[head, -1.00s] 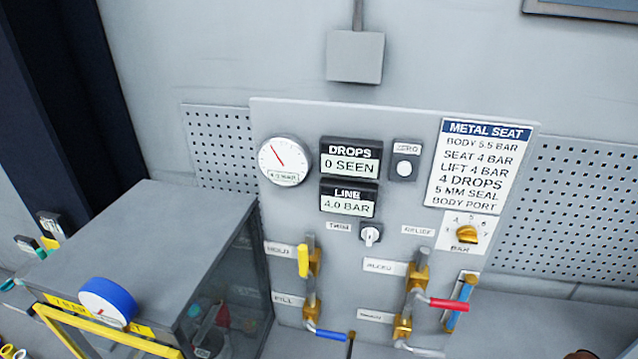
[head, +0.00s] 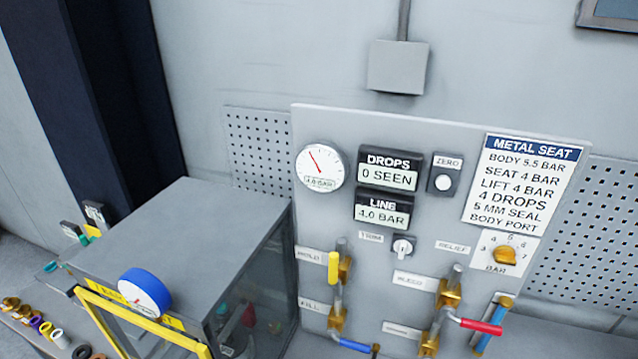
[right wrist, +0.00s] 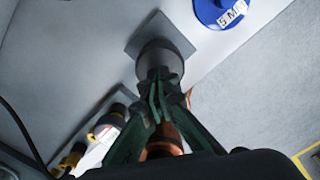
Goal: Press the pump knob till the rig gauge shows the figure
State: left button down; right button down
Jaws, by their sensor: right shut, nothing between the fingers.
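The rig gauge (head: 320,167) is on the grey panel in the head view, with a red needle and a small readout that looks like 4.0 BAR. The LINE display (head: 382,212) below right of it reads 4.0 BAR. My right gripper (right wrist: 160,88) shows only in the right wrist view. Its green fingers are shut and empty, in front of a dark round knob-like part (right wrist: 161,60) on a grey square base. I cannot tell whether they touch it. A copper-coloured part (right wrist: 165,143) shows behind the fingers. No pump knob is identifiable in the head view. My left gripper is in neither view.
A card (head: 522,182) reads METAL SEAT, SEAT 4 BAR. The DROPS display (head: 388,171) reads 0 SEEN. The yellow (head: 333,268) and red (head: 480,326) valve levers stick out from the panel. A grey cabinet (head: 185,235) stands left. A blue disc (right wrist: 222,10) lies near my right gripper.

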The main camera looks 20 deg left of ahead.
jog(key=shift+r+p, duration=1.25)
jog(key=shift+r, duration=1.3)
jog(key=shift+f, duration=0.1)
